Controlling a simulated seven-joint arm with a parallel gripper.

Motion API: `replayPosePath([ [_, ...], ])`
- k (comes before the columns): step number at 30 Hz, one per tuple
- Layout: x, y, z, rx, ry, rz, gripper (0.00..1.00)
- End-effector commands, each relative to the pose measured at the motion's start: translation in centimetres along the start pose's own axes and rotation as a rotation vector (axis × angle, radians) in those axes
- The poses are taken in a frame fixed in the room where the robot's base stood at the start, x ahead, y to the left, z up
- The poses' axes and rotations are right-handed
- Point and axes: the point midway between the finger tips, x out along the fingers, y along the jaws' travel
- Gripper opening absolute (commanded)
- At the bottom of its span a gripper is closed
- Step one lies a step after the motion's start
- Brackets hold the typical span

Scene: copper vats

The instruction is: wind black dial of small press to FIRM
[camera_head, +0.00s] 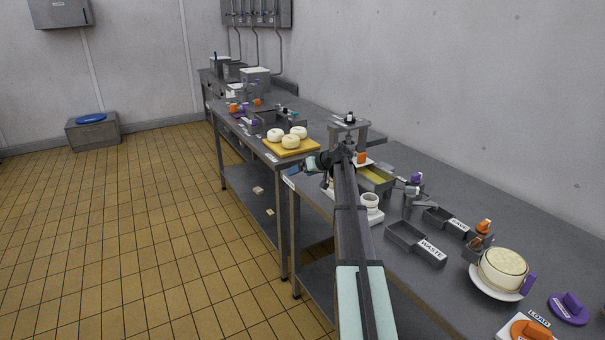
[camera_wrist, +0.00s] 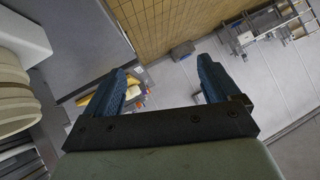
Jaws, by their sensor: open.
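A grey press-like frame (camera_head: 350,131) with a small black knob (camera_head: 350,118) on top stands on the bench, just behind my arm. It seems to be the small press. The knob's setting and any FIRM mark are too small to read. My gripper (camera_head: 313,163) is left of and below the knob, near the bench's left edge, apart from it. In the wrist view my gripper (camera_wrist: 162,84) is open, with nothing between its two blue fingers. The black knob cannot be made out in the wrist view.
A yellow board (camera_head: 292,150) with white cheeses lies beyond my gripper. A white pot (camera_head: 370,202), a WASTE tray (camera_head: 415,243) and a plated cheese (camera_head: 502,269) stand on the near bench. Ribbed white shapes (camera_wrist: 15,100) fill the wrist view's left edge. The tiled floor (camera_head: 120,220) is open.

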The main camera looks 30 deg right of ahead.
Motion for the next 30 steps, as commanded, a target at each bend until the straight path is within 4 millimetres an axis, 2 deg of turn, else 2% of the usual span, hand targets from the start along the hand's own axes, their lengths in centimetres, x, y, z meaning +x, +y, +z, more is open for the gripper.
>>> replayPosePath([
  [11,0.2,-0.1,0.3,0.002,-0.004,0.000,0.89],
  [14,0.1,-0.2,0.1,0.000,-0.002,0.000,0.80],
  [17,-0.6,-0.7,-0.9,-0.010,0.007,0.002,0.70],
  [25,-4.1,-2.9,-5.4,-0.057,0.054,0.015,0.44],
  [30,-6.5,-3.4,-7.6,-0.112,0.048,0.077,0.43],
])
